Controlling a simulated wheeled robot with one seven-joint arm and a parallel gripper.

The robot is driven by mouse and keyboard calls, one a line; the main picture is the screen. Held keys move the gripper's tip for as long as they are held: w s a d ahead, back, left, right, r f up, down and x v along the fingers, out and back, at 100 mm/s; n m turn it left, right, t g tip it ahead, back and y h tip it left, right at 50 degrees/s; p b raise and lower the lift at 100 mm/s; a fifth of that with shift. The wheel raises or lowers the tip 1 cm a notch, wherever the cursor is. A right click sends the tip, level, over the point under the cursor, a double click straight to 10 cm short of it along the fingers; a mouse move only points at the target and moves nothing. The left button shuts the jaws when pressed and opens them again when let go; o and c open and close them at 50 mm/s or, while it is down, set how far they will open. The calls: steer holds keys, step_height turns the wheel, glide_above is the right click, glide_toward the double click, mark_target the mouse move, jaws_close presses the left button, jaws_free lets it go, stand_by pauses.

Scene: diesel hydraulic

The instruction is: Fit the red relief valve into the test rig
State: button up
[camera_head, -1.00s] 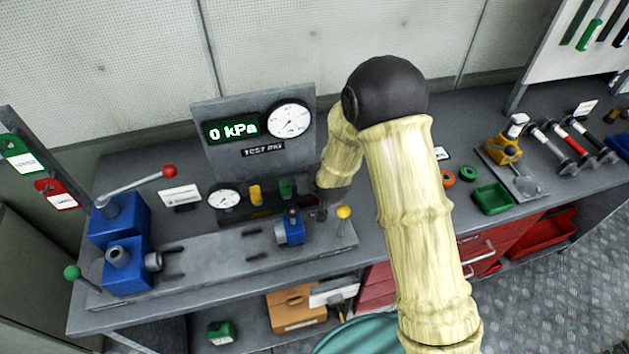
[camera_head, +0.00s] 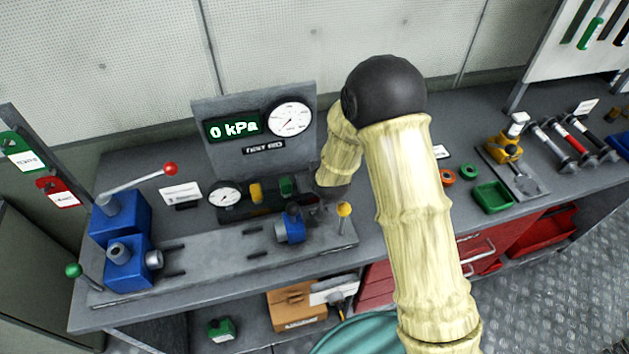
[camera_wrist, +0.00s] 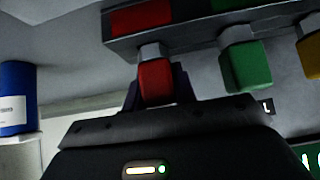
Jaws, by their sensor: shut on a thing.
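The red relief valve (camera_wrist: 156,82) is between the fingers of my gripper (camera_wrist: 157,90) in the wrist view, shut on its red body. Its grey neck meets the dark rack (camera_wrist: 200,22), beside a red patch; I cannot tell whether it is seated or just clear. In the head view my arm hides the valve and most of the gripper. The test rig (camera_head: 215,248) is a grey plate with a small blue block (camera_head: 291,226), a yellow-knobbed lever (camera_head: 344,211) and a panel reading 0 kPa (camera_head: 233,128).
A green valve (camera_wrist: 246,66) and a yellow valve (camera_wrist: 311,52) stand close beside the red one. Two gauges are near the rack. A blue pump block with a red-knobbed lever (camera_head: 170,169) stands at the left.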

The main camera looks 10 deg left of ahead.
steer(key=shift+r, duration=0.1)
step_height(320, 180, up, 10)
steer(key=shift+d+f+b, duration=0.1)
steer(key=shift+b, duration=0.8)
